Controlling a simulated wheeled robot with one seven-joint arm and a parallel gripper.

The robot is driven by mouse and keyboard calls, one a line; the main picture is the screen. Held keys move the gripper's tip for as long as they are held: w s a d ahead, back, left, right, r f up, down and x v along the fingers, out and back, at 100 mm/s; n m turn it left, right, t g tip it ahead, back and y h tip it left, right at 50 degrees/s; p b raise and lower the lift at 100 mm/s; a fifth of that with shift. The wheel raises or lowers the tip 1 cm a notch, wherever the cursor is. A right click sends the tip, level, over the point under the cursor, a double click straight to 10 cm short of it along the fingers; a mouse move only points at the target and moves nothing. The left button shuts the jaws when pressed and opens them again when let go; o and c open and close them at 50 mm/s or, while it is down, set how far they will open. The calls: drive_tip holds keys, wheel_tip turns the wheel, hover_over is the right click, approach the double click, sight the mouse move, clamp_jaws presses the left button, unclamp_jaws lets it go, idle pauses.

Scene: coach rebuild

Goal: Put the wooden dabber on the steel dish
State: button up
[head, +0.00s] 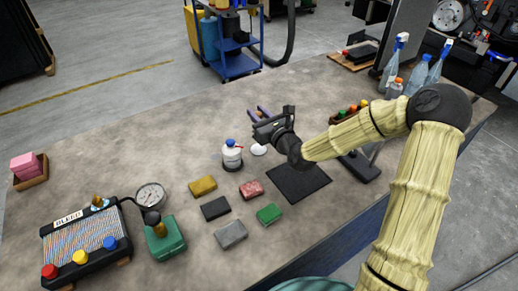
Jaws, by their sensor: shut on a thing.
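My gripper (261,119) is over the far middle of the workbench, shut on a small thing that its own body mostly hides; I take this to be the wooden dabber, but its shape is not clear. A small pale round thing (258,149) lies on the bench just below and in front of my gripper in the picture, partly covered by it. It may be the steel dish, but it is too small to be sure. A gap between it and the held thing cannot be judged.
A white bottle with a blue cap (232,155) stands close left of my gripper. Several coloured blocks (230,234) and a black mat (299,182) lie nearer. A bleed box (83,240), gauge (150,196) and green box (165,240) stand left. Spray bottles (394,65) stand at far right.

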drive_tip(key=shift+w+f, duration=0.4)
drive_tip(key=shift+f, duration=0.15)
drive_tip(key=shift+s+r, duration=0.1)
drive_tip(key=shift+f, duration=3.15)
drive_tip(key=shift+f, duration=1.9)
